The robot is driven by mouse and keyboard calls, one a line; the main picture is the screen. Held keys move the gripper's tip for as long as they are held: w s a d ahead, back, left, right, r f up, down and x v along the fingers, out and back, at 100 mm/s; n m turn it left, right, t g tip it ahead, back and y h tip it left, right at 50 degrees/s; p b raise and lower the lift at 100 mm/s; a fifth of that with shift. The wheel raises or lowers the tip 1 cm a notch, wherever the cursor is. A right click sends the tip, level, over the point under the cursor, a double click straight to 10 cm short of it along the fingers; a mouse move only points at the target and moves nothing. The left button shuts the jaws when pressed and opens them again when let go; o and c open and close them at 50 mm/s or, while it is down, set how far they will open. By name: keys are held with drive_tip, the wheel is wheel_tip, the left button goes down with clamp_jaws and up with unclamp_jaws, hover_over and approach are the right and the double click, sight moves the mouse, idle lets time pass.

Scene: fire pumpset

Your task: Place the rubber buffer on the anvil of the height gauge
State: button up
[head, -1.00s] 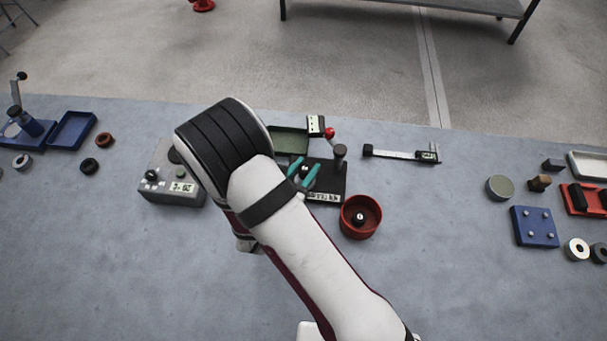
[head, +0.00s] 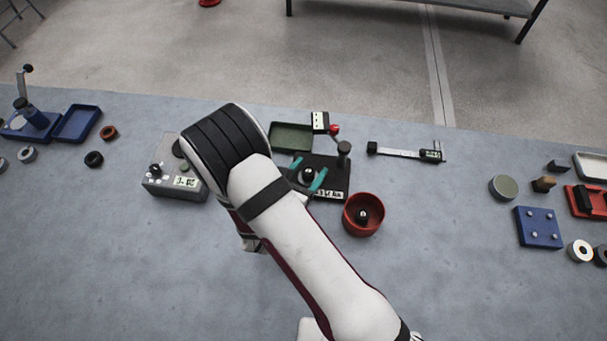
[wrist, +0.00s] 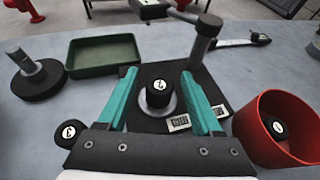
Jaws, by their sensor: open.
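A black rubber buffer with a white number label (wrist: 158,93) stands upright on the round metal anvil (wrist: 172,107) of the height gauge. The gauge's black base (head: 333,183) carries a dark post (wrist: 203,42), and a display and red knob show behind it in the head view. The buffer also shows in the head view (head: 308,174). My gripper (wrist: 158,72) is open, its teal fingers on either side of the buffer with visible gaps. In the head view the gripper (head: 309,166) is partly hidden by my arm.
A red bowl (head: 352,231) with another black buffer (head: 362,215) stands close on the right. A green tray (head: 291,133) lies behind, a grey instrument (head: 170,190) to the left, a caliper (head: 405,153) to the right. Another numbered black piece (wrist: 70,130) is beside the left finger.

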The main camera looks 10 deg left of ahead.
drive_tip(key=v, duration=1.2)
drive_tip(key=d+r+m+g+h, duration=0.5)
drive_tip(key=d+r+m+h, duration=0.15)
drive_tip(key=d+m, duration=0.5)
drive_tip(key=s+d+r+m+g+y, duration=0.35)
drive_tip(key=s+d+m+g, duration=0.6)
drive_tip(key=m, duration=0.45)
drive_tip(key=s+a+r+m+t+y, duration=0.1)
drive_tip(key=s+a+r+m+y, duration=0.3)
drive_tip(key=m+y, duration=0.5)
drive_tip(key=s+a+m, duration=0.1)
drive_tip(key=a+m, duration=0.1)
drive_tip(key=m, duration=0.1)
drive_tip(key=shift+r, duration=0.35)
